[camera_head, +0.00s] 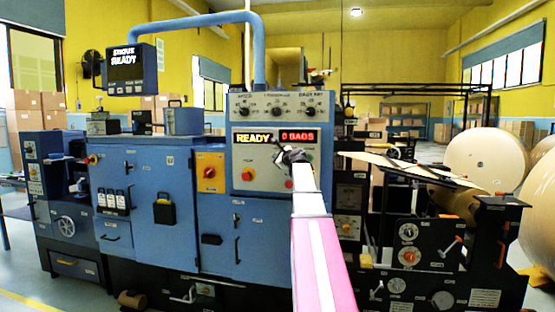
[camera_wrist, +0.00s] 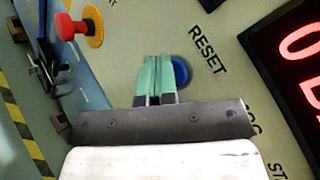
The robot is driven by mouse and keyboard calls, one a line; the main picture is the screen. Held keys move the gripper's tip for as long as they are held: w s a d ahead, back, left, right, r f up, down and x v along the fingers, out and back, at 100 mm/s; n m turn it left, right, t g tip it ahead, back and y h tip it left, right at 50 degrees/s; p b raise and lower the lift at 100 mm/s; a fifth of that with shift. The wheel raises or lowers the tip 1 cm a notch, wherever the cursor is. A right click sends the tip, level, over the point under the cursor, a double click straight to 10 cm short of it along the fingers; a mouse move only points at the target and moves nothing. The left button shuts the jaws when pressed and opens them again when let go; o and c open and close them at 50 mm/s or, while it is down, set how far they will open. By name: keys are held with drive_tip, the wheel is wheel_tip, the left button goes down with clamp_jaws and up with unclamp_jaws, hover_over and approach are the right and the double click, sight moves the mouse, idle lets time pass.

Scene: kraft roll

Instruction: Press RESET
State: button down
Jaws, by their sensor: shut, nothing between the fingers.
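The blue button (camera_wrist: 181,72) beside the printed word RESET (camera_wrist: 208,50) shows in the wrist view, partly hidden behind my fingers. My gripper (camera_wrist: 157,60) is shut and empty, its green fingertips together. The fingertips overlap the left part of the button in that view; I cannot tell whether they touch it. In the head view my gripper (camera_head: 286,153) is in front of the grey control panel (camera_head: 263,107), just below the lit display (camera_head: 275,138) reading READY and 0 BAGS. The RESET button cannot be made out there.
A red mushroom knob (camera_wrist: 70,27) on a yellow base is left of my fingers in the wrist view. A red rotary switch (camera_head: 209,173) on a yellow plate is left of the panel. Dark machinery (camera_head: 425,240) and large paper rolls (camera_head: 487,160) stand to the right.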

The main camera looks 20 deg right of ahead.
idle(0.3)
drive_tip(key=shift+s+a, duration=0.5)
drive_tip(key=shift+s, duration=0.2)
drive_tip(key=s+a, duration=0.1)
drive_tip(key=s, duration=0.1)
drive_tip(key=s+a, duration=0.1)
drive_tip(key=s, duration=0.1)
drive_tip(key=shift+a, duration=0.4)
idle(0.6)
